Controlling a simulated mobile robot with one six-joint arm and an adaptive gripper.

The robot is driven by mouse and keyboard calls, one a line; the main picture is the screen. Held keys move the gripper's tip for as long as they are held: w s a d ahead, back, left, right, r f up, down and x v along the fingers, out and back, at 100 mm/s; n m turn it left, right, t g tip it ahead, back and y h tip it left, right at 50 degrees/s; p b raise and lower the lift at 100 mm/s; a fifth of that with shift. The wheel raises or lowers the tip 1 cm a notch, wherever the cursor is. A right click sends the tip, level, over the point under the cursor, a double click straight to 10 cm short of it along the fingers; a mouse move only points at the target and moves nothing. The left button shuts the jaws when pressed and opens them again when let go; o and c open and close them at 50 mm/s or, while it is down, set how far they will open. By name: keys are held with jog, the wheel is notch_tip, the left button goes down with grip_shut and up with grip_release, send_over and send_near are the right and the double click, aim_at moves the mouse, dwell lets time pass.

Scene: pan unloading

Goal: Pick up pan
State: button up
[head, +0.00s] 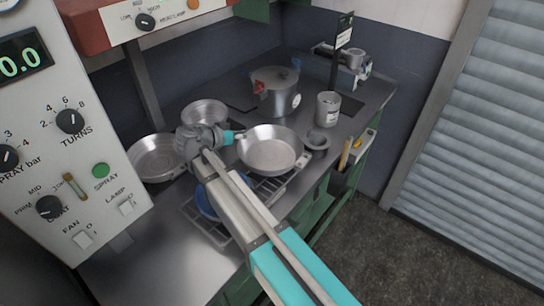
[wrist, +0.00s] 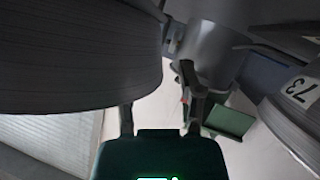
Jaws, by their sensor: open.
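A silver frying pan (head: 272,154) stands on the worktop in the middle of the head view. My gripper (head: 240,137), a small teal-bodied end, is at the pan's left rim and points right. In the wrist view my gripper (wrist: 160,112) has its two dark fingers apart, with nothing seen between them. A large grey curved wall (wrist: 80,60), seemingly the pan's, fills the upper left, close to the left finger. I cannot tell whether the fingers touch it. The pan's handle is not clear in either view.
A second pan (head: 152,160) and a smaller round dish (head: 204,112) are to the left. A lidded pot (head: 275,92) stands behind, a metal can (head: 327,108) and small bowl (head: 318,140) to the right. A wire rack (head: 270,190) lies beneath my arm. The floor at right is clear.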

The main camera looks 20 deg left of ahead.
jog(key=shift+w+d+f, duration=0.2)
jog(key=shift+w+d, duration=0.15)
jog(key=shift+w, duration=0.05)
grip_shut()
dwell(0.4)
